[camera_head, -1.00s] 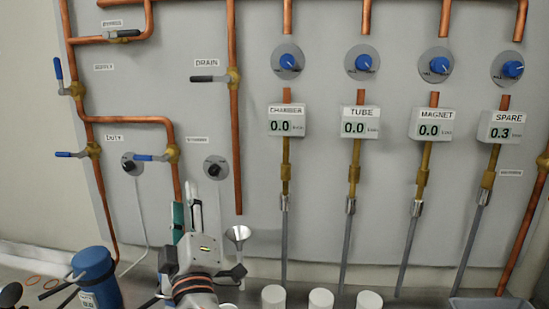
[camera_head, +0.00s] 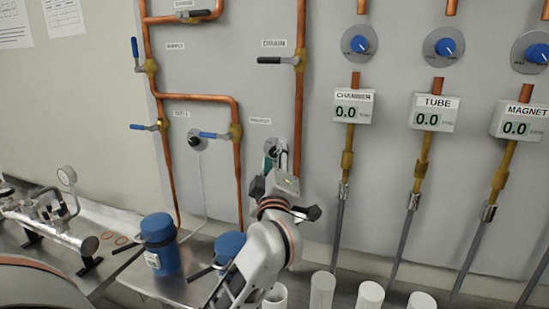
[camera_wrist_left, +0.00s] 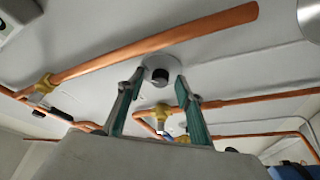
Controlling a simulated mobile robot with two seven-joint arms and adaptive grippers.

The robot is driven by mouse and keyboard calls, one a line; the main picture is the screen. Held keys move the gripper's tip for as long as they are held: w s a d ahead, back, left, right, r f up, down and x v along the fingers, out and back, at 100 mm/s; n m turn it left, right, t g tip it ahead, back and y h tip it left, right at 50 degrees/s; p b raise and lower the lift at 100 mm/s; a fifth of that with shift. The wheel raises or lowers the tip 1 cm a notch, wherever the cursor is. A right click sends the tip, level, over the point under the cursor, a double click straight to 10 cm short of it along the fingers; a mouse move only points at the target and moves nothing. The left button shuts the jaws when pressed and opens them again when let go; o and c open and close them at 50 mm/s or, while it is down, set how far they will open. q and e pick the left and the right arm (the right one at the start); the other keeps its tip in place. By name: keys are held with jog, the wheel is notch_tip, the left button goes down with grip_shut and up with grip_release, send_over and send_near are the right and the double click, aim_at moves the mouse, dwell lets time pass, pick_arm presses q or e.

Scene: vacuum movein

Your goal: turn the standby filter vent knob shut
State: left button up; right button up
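The standby vent knob is a black knob on a round grey plate (camera_head: 268,146), low on the wall panel, right of the standby valve. My left gripper (camera_head: 275,157) is in front of it and hides much of it. In the left wrist view the black knob (camera_wrist_left: 160,75) lies between the two green-padded fingertips of my left gripper (camera_wrist_left: 160,80). The fingers are open, with a visible gap on both sides of the knob. I cannot tell how deep the tips reach. The knob's pointer direction is not readable. My right gripper is not in view.
A similar duty knob (camera_head: 197,140) sits to the left. Blue canisters (camera_head: 158,255) and white cups (camera_head: 322,291) stand on the bench below.

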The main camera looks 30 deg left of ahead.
pick_arm(q)
grip_shut()
